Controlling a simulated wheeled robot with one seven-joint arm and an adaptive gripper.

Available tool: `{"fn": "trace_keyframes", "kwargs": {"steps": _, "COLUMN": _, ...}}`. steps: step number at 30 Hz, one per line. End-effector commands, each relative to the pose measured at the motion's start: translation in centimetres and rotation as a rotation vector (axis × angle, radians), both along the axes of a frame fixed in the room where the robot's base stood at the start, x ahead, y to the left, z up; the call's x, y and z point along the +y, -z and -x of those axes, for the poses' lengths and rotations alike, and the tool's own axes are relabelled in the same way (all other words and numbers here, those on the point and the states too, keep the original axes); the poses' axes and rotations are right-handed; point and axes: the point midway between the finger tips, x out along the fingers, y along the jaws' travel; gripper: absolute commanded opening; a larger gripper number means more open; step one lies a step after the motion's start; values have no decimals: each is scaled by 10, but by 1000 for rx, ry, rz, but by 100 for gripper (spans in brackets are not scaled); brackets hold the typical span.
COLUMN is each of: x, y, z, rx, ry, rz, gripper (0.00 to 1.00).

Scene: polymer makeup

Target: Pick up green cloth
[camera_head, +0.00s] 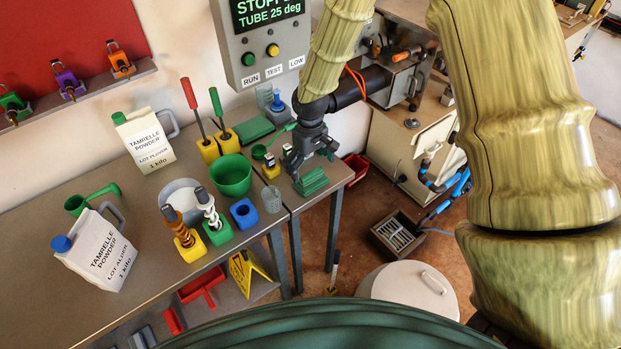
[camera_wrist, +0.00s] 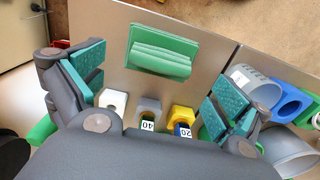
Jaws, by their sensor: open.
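A folded green cloth (camera_head: 312,182) lies on the bench near its right corner. My gripper (camera_head: 307,155) is above the bench, just over and behind the cloth in the head view. In the wrist view my gripper (camera_wrist: 158,85) is open, with teal pads wide apart and nothing between them. The cloth appears beyond the fingertips, untouched.
Small white, grey and yellow (camera_wrist: 183,120) holders stand close below the gripper. Another green flat item (camera_head: 253,129) lies at the back. The bench edge is close to the cloth.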

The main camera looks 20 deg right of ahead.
Motion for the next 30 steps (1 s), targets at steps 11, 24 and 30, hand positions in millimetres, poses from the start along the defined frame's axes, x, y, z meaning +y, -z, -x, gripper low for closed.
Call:
{"fn": "trace_keyframes", "kwargs": {"steps": 11, "x": 0, "y": 26, "z": 0, "rx": 2, "ry": -3, "rz": 0, "gripper": 100}}
{"fn": "trace_keyframes", "kwargs": {"steps": 24, "x": 0, "y": 52, "z": -1, "rx": 0, "ry": -2, "rz": 0, "gripper": 100}}
{"fn": "trace_keyframes", "kwargs": {"steps": 30, "x": 0, "y": 52, "z": -1, "rx": 0, "ry": -2, "rz": 0, "gripper": 96}}
